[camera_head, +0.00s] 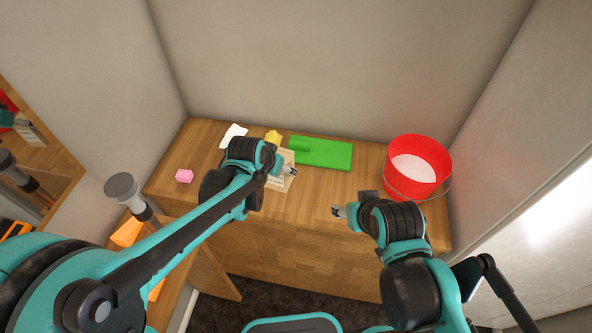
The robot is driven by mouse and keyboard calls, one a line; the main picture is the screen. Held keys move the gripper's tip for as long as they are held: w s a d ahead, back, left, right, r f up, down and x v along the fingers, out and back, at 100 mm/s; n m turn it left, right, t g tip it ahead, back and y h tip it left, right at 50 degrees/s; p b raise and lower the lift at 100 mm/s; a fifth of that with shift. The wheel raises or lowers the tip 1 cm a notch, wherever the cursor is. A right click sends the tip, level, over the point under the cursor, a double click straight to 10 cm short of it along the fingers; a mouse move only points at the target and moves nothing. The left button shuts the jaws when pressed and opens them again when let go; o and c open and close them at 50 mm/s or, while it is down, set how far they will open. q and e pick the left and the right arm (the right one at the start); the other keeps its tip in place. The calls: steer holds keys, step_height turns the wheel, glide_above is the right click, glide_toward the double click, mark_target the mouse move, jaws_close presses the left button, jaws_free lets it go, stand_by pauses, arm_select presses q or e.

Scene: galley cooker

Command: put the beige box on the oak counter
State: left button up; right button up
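The beige box (283,184) is at the middle of the oak counter (320,190), partly hidden by my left gripper. My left gripper (288,170) is right at the box, over its upper part. I cannot tell whether its fingers are open or closed on the box, or whether the box rests on the wood or is slightly raised. My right gripper (338,211) is over the counter's front edge, to the right of the box and apart from it. Its fingers are small in view and their state is unclear. It appears to hold nothing.
A green board (330,154) and a yellow item (273,137) lie behind the box. A pink block (184,176) and a white cloth-like item (233,134) are at left. A red bucket (417,165) stands at right. Bare wood lies between the box and bucket.

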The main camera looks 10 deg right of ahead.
mark_target(275, 181)
arm_select(q)
steer(key=s+d+r+m+h, duration=0.1)
steer(key=s+d+r+m, duration=0.15)
steer(key=d, duration=0.75)
steer(key=shift+g, duration=0.4)
steer(key=w+a+f+b, duration=0.1)
steer(key=a+f, duration=0.1)
steer(key=a, duration=0.1)
steer(key=w+a+f, duration=0.1)
steer(key=a+f, duration=0.1)
steer(key=a, duration=0.2)
steer(key=w+a+f+b, duration=0.1)
steer(key=a+f, duration=0.1)
steer(key=a, duration=0.2)
steer(key=shift+w+a+f+b, duration=0.15)
steer(key=shift+f+b, duration=0.05)
steer(key=shift+b, duration=0.15)
step_height(275, 181, down, 4)
steer(key=shift+b, duration=0.9)
steer(key=shift+r, duration=0.1)
